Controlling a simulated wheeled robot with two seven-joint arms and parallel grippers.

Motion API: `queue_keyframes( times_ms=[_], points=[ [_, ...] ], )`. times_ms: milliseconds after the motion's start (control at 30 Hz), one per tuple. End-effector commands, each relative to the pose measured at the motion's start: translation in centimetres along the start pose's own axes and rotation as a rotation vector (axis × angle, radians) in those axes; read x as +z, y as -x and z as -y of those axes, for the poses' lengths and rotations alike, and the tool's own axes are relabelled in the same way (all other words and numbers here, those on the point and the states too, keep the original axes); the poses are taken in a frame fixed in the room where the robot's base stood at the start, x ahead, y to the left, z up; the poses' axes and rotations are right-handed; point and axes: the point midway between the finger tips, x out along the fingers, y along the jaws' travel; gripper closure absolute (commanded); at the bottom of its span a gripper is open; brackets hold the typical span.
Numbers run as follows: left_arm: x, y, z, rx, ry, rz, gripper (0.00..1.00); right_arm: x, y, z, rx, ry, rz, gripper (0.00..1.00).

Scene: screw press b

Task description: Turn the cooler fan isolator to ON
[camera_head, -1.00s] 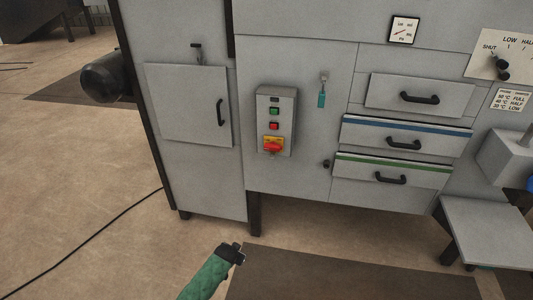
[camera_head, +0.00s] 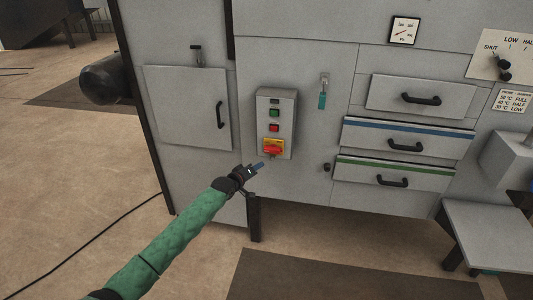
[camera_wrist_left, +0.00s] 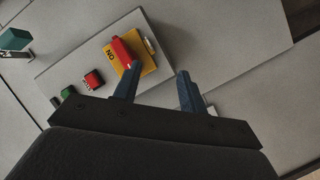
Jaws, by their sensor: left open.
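The cooler fan isolator is a red handle (camera_head: 273,149) on a yellow plate (camera_head: 273,141) at the bottom of a grey control box (camera_head: 288,110). In the left wrist view the red handle (camera_wrist_left: 122,53) lies across the plate (camera_wrist_left: 142,68), beside the letters ON. My left gripper (camera_head: 259,166) is just below and left of the isolator in the head view. In the left wrist view its two blue-grey fingers (camera_wrist_left: 158,88) are apart with nothing between them, short of the handle. My right gripper is not in view.
A green button (camera_head: 274,113) and a red button (camera_head: 274,128) sit above the isolator. A teal-handled item (camera_head: 322,99) is on the panel to the right. A cabinet door (camera_head: 188,107) is at left, and several drawers (camera_head: 420,97) are at right.

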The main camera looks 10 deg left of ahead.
Motion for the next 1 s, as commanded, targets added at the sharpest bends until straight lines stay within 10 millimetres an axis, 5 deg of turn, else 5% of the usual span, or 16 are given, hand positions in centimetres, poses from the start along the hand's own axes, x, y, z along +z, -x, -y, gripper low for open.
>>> queue_keyframes(
  times_ms=[200, 333, 633, 1000],
  points=[
    [-1.6, 0.3, -2.7, 0.143, 0.463, -0.060, 0.58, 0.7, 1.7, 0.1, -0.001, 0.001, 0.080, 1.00],
    [-2.2, 0.4, -3.1, 0.184, 0.614, -0.072, 0.58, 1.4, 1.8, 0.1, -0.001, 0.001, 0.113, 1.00],
    [-2.4, -0.4, -3.4, 0.189, 0.698, -0.065, 0.58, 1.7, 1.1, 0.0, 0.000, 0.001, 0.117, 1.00],
    [-3.1, -4.9, -4.1, 0.188, 0.694, -0.066, 0.58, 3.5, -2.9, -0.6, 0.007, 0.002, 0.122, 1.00]
  ],
)
